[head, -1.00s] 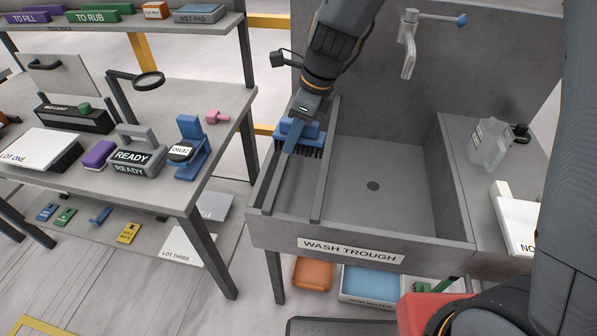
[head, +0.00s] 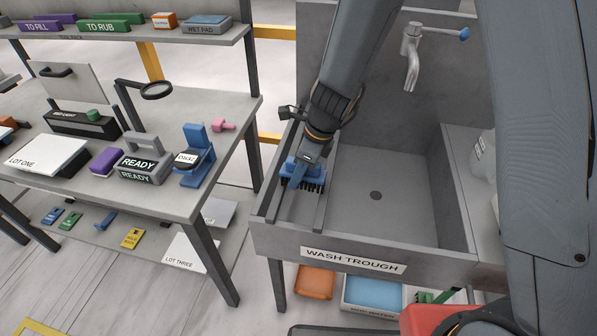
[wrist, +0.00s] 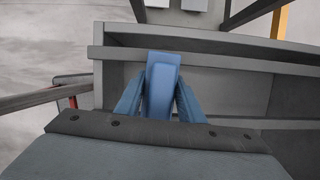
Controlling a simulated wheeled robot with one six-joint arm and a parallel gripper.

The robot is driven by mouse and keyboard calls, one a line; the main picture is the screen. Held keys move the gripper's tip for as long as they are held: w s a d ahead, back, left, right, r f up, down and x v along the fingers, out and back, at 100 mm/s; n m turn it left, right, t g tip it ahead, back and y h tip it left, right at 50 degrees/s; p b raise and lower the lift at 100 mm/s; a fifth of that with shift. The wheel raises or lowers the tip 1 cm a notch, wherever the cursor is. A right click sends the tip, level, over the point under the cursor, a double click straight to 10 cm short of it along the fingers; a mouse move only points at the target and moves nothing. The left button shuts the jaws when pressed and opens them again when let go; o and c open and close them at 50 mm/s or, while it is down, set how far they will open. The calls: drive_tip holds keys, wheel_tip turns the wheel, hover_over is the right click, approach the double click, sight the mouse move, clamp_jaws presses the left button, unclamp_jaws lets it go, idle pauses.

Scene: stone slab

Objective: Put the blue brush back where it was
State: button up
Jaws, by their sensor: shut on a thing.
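The blue brush (head: 300,172) is in my gripper (head: 303,163) in the head view, with its dark bristles facing down. It is over the narrow left channel of the wash trough (head: 268,226), beside the inner divider rail (head: 322,205). In the wrist view the blue brush handle (wrist: 161,88) sits between the two blue fingers of my gripper (wrist: 160,100), which are shut on it. Whether the bristles touch the channel floor cannot be told.
A tap (head: 412,55) stands at the trough's back wall above the wide empty basin (head: 385,190). A workbench (head: 215,125) at left carries a READY block (head: 143,165) and a blue stand (head: 195,155). An orange tub (head: 315,281) and a blue-filled tray (head: 372,291) are below.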

drive_tip(key=shift+f, duration=0.3)
drive_tip(key=o, duration=1.1)
drive_tip(key=shift+r+b, duration=0.1)
drive_tip(key=shift+b, duration=0.4)
drive_tip(key=v, duration=0.8)
drive_tip(key=shift+w+a+b, duration=0.15)
drive_tip(key=shift+w+b, duration=0.15)
drive_tip(key=shift+b, duration=0.05)
drive_tip(key=s+d+r+n+h, duration=0.1)
drive_tip(key=s+d+n, duration=0.2)
drive_tip(key=d+n, duration=0.3)
drive_tip(key=s+d+r+n+h, duration=0.1)
drive_tip(key=s+d+n, duration=0.3)
drive_tip(key=d+n, duration=0.3)
drive_tip(key=s+d+r+n+t+h, duration=0.1)
drive_tip(key=s+d+n, duration=0.3)
drive_tip(key=d+n, duration=0.3)
drive_tip(key=shift+d+r, duration=0.25)
drive_tip(key=shift+d, duration=0.75)
